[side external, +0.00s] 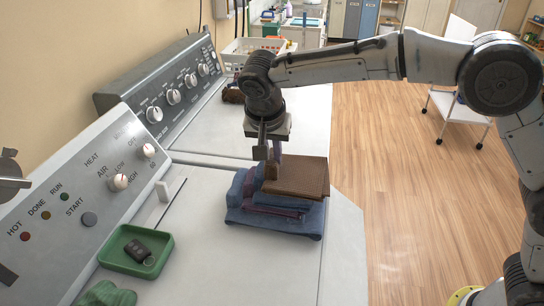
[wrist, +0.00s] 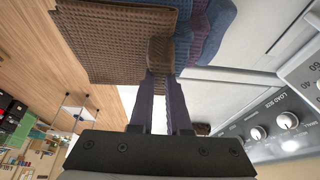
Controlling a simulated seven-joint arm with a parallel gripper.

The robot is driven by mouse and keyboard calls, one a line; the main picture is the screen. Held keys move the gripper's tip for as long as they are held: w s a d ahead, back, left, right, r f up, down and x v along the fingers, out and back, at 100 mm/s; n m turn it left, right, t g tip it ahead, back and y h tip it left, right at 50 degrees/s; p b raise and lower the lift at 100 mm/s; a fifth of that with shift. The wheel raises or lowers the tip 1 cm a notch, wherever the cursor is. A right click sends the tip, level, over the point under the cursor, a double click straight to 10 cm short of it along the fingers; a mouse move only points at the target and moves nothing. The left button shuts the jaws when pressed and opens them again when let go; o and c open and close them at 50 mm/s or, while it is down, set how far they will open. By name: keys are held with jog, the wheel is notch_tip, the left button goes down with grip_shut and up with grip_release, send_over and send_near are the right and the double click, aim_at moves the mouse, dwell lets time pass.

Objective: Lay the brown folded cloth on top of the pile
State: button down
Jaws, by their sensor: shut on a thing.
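The brown folded cloth (side external: 300,178) has a waffle texture and lies level over the pile. It also fills the upper left of the wrist view (wrist: 110,45). My gripper (side external: 272,168) points down and is shut on the cloth's left edge; in the wrist view the fingers (wrist: 162,75) pinch a brown fold. The pile of blue and purple folded cloths (side external: 268,222) is directly below, on the white machine top. The brown cloth is offset to the right on it. Whether it rests fully on the pile or hangs slightly above is hard to tell.
A green tray (side external: 120,264) with a dark key fob (side external: 138,252) sits at the front left, with a green cloth (side external: 107,294) beside it. Control panels (side external: 90,195) rise along the left. A dark brown item (side external: 233,95) and a white basket (side external: 250,48) stand behind.

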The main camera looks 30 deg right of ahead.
jog(key=shift+f, duration=0.4)
jog(key=shift+f, duration=0.15)
jog(key=c, duration=0.9)
grip_release()
jog(key=v, duration=1.2)
